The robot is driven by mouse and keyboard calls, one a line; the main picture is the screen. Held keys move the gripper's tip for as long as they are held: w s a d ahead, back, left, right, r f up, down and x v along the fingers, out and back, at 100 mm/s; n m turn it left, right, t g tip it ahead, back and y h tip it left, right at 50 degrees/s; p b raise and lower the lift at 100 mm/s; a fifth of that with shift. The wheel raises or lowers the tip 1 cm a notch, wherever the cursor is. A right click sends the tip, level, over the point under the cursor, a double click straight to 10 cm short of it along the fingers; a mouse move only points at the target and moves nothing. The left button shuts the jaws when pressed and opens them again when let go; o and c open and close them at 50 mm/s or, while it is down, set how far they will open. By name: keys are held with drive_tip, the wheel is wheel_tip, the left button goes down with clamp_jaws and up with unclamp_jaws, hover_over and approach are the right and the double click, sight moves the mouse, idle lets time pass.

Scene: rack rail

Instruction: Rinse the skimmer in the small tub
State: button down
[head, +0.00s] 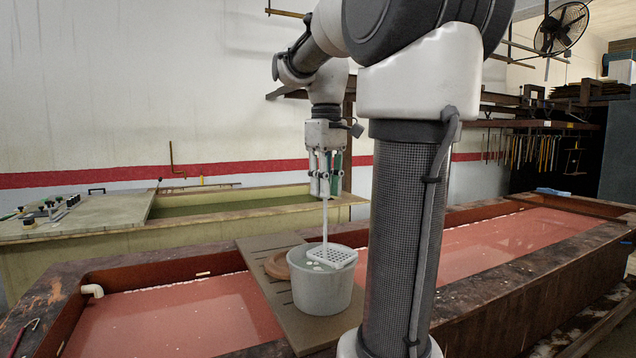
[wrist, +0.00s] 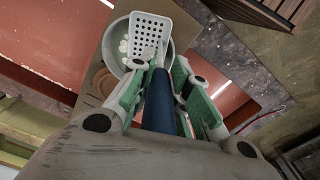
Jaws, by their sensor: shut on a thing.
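My gripper (head: 325,190) is shut on the handle of the skimmer and points straight down above the small tub. In the wrist view, my gripper (wrist: 165,95) has its green-padded fingers around the blue grip. The skimmer (head: 338,255) has a white, square, perforated head on a thin pale shaft. Its head is at the tub's mouth, tilted, over the right part of the opening. In the wrist view the skimmer head (wrist: 150,36) covers much of the opening. The small tub (head: 322,292) is pale grey and round, with several white bits inside. I cannot tell whether the head touches the liquid.
The tub stands on a brown board (head: 275,299) laid across a long tank (head: 180,318) of pink liquid. A round brown lid or disc (head: 277,266) lies beside the tub. A second tank (head: 230,208) with greenish liquid stands behind, next to a bench (head: 85,217).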

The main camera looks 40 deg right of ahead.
drive_tip(key=s+a, duration=0.2)
drive_tip(key=s, duration=0.8)
drive_tip(key=s+a, duration=0.3)
drive_tip(key=s, duration=0.8)
drive_tip(key=shift+a, duration=0.25)
